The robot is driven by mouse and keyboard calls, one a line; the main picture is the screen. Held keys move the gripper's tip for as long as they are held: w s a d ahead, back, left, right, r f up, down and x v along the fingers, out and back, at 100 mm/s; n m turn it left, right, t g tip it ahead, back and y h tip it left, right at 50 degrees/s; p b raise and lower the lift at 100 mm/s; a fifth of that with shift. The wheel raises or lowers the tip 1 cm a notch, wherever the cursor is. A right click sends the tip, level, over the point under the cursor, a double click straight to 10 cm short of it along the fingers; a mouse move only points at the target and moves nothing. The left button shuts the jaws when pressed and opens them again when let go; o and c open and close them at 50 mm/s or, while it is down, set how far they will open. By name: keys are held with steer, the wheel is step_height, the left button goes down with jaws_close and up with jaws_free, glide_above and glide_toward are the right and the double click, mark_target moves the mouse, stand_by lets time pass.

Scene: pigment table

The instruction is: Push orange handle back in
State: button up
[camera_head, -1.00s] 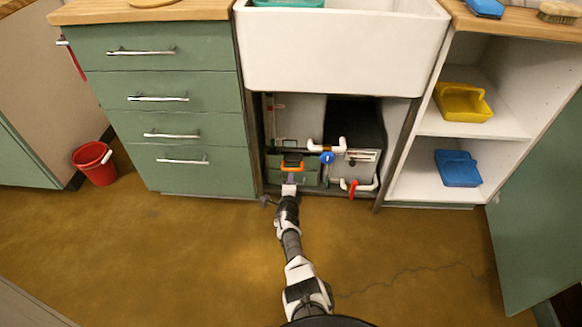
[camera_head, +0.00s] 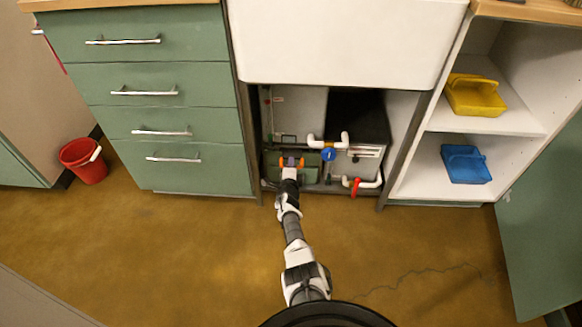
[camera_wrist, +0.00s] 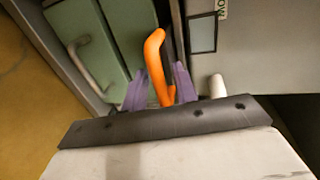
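The orange handle (camera_wrist: 155,50) is a looped bar on the front of a green box (camera_head: 275,164) in the open space under the sink. My gripper (camera_wrist: 158,84) has purple fingers. In the wrist view they stand apart on either side of the handle's lower part. The right finger is close to the handle, and I cannot tell whether it touches. In the head view my gripper (camera_head: 291,164) overlaps the handle (camera_head: 301,162) and hides its middle. How far the handle stands out from the box is hard to tell.
A blue valve (camera_head: 328,154), white pipes (camera_head: 344,140) and a red valve handle (camera_head: 355,187) are right of the box. Green drawers (camera_head: 195,110) stand left, shelves with a yellow bin (camera_head: 475,95) and blue bin (camera_head: 465,164) right.

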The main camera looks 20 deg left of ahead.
jaws_close()
steer(key=w+b, duration=0.1)
steer(key=w+a+b, duration=0.1)
steer(key=w+b, duration=0.1)
steer(key=shift+w+r, duration=0.1)
steer(key=shift+w, duration=0.2)
steer(key=shift+o, duration=0.2)
jaws_free()
